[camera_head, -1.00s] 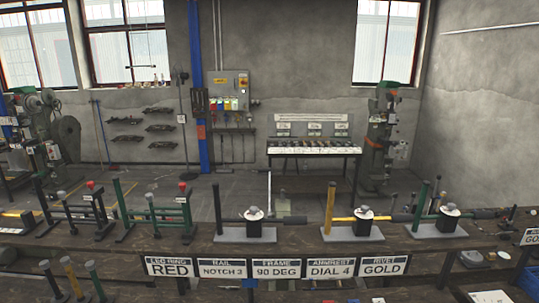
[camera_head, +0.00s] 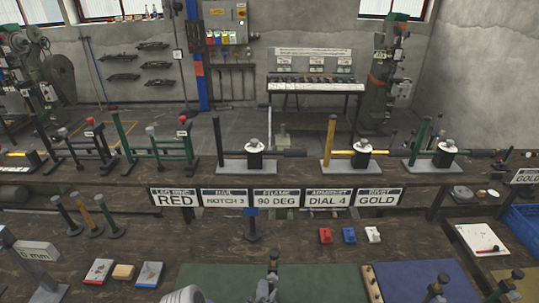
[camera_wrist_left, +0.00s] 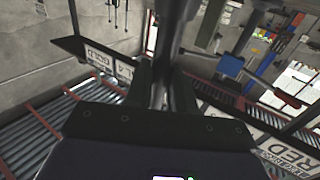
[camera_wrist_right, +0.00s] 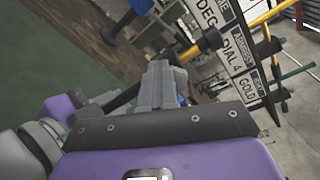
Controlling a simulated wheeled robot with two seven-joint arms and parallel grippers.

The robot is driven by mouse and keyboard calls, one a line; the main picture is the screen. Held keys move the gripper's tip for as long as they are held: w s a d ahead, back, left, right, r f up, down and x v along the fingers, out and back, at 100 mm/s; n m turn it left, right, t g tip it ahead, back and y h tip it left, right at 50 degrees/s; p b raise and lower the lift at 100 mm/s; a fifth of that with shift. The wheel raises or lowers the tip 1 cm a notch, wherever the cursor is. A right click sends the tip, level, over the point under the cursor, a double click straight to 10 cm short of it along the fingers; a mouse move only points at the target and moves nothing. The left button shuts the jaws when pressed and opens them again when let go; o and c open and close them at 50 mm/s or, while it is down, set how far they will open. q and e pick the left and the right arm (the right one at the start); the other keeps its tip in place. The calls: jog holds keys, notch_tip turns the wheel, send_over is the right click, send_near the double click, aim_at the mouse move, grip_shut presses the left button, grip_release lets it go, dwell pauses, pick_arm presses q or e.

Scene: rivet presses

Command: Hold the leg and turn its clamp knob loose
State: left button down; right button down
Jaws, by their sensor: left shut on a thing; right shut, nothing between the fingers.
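My left gripper (camera_wrist_left: 162,85) is shut on a dark upright post, the leg (camera_wrist_left: 182,92), which stands between its black fingers in the left wrist view. The clamp knob is not clear in either wrist view.
Signs (camera_head: 276,197) hang on the shelf front, reading RED, NOTCH 3, 90 DEG, DIAL 4 and GOLD. Three short posts (camera_head: 85,216) stand at left. A blue-topped stand (camera_head: 251,226) and small red, blue and white blocks (camera_head: 349,235) sit mid-bench. Green (camera_head: 322,284) and blue mats lie in front.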

jog(key=shift+f, duration=0.1)
dwell(0.4)
jog(key=s, duration=0.6)
jog(key=shift+a+r, duration=0.3)
jog(key=shift+a, duration=0.1)
jog(key=w+d+r, duration=0.1)
jog(key=w+d, duration=0.1)
jog(key=w, duration=0.4)
jog(key=shift+w+d+r, duration=0.25)
jog(key=shift+w+r, duration=0.1)
dwell(0.4)
jog(key=shift+d+f, duration=0.5)
dwell(1.0)
